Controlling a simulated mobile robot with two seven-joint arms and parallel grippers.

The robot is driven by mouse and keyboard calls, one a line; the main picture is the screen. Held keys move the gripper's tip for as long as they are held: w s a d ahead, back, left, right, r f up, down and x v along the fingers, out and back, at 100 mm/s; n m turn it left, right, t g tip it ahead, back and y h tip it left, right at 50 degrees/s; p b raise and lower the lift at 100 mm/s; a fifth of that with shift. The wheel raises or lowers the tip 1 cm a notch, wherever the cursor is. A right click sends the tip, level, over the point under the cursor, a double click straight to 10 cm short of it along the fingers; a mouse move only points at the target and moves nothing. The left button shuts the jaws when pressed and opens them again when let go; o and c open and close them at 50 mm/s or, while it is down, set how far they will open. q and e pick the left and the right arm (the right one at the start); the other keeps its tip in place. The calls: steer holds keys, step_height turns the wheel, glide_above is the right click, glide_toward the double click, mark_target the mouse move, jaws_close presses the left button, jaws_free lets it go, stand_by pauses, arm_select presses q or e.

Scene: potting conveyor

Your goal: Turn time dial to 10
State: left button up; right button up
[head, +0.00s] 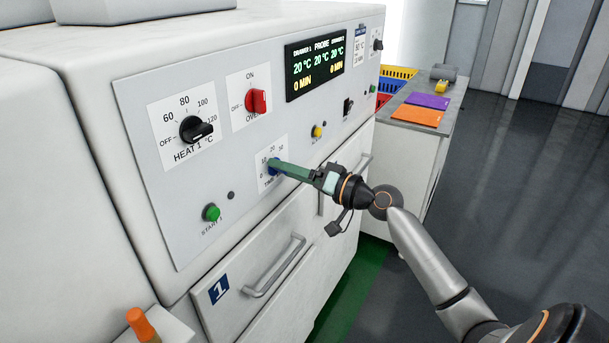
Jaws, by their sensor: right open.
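The blue time dial (272,167) sits low on the grey control panel, with a number scale above it and a partly covered label below. My right gripper (280,167) reaches in from the right, with its green fingers at the dial. The fingers cover much of the dial, so I cannot tell its pointer direction or whether they touch it. The right gripper is open. My left gripper is not in view.
A black heat knob (196,129), a red oven switch (256,101) and a green start button (211,212) are nearby on the panel. A drawer handle (274,266) sticks out below. A side counter with orange (417,115) and purple sheets (428,101) stands behind right.

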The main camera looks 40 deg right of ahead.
steer(key=b+v, duration=0.3)
steer(key=v, duration=0.9)
steer(key=shift+s, duration=0.1)
